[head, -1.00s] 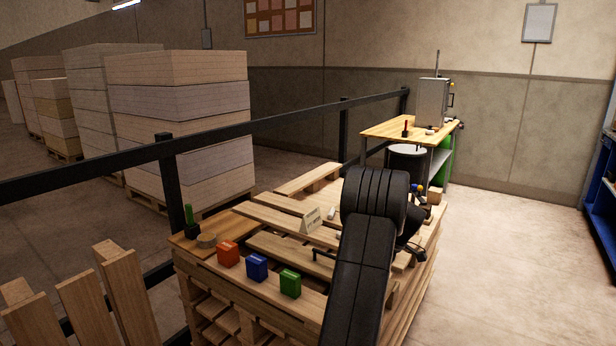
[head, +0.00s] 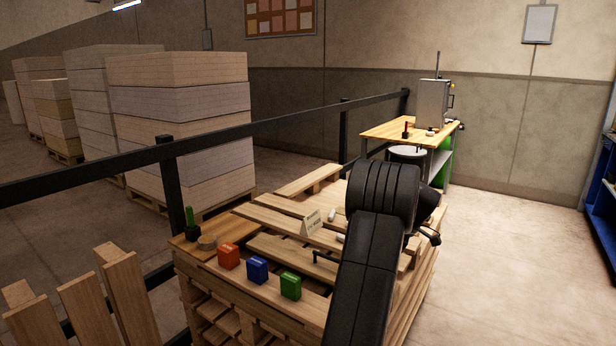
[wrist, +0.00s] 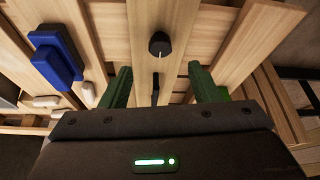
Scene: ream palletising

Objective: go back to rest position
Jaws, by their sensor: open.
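My gripper (wrist: 162,88) shows in the wrist view as two green fingers spread well apart, with nothing between them, above the pallet slats. In the head view my dark arm rises over the right part of the pallet stack (head: 290,222), and the fingertips are mostly hidden behind it. Red (head: 228,256), blue (head: 257,269) and green (head: 290,285) small blocks stand in a row on the near edge of the pallet, left of my arm. In the wrist view, a blue object (wrist: 55,55) lies at left and a black knob-like piece (wrist: 159,45) lies beyond the fingers.
Tall ream stacks (head: 180,130) stand beyond the rail. A workbench (head: 400,131) is at the back. Floor at right is clear.

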